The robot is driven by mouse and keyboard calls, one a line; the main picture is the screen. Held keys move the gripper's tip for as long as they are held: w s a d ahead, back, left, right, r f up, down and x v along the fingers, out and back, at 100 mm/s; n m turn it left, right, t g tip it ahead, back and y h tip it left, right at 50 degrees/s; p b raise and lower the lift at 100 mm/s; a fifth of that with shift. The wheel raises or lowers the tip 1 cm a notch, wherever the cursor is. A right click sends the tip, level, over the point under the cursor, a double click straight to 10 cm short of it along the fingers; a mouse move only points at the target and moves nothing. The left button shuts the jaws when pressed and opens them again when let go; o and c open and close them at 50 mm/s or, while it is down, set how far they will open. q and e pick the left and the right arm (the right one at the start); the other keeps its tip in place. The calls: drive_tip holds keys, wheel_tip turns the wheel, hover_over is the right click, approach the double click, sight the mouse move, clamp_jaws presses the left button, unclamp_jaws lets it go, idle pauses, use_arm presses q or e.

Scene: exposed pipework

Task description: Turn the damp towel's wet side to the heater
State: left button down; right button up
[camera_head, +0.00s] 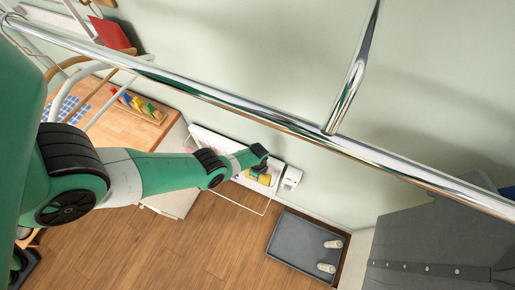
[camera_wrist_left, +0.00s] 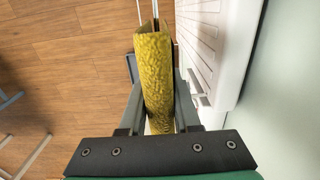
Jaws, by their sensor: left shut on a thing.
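The yellow towel (camera_wrist_left: 155,75) is a narrow, folded, textured strip between the two fingers of my left gripper (camera_wrist_left: 158,108) in the left wrist view. The gripper is shut on it. The white heater (camera_wrist_left: 212,45) stands against the wall just to the right, apart from the towel's visible part. In the head view, a small part of the towel (camera_head: 264,179) shows below my left gripper (camera_head: 257,165), in front of the heater (camera_head: 291,178). My arm hides much of the heater there. I cannot tell which towel side is wet. My right gripper is not in view.
A thin white wire rail (camera_head: 254,207) sticks out in front of the heater. A grey tray (camera_head: 299,246) with light slippers lies on the floor to the right. A chrome pipe (camera_head: 245,109) crosses above. A wooden table (camera_head: 125,118) stands left; wooden floor (camera_head: 190,250) is open.

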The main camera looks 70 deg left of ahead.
use_arm(q)
wheel_tip(320, 180, down, 12)
drive_tip(key=b, duration=1.1)
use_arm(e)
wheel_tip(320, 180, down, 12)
use_arm(q)
drive_tip(key=shift+r, duration=0.1)
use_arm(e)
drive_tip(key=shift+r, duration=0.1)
use_arm(q)
drive_tip(key=c, duration=0.5)
unclamp_jaws()
drive_tip(key=shift+c, duration=0.2)
wheel_tip(320, 180, up, 12)
drive_tip(key=p, duration=1.1)
drive_tip(key=shift+p, duration=0.35)
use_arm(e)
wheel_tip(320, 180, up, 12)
use_arm(q)
drive_tip(key=shift+f, duration=0.2)
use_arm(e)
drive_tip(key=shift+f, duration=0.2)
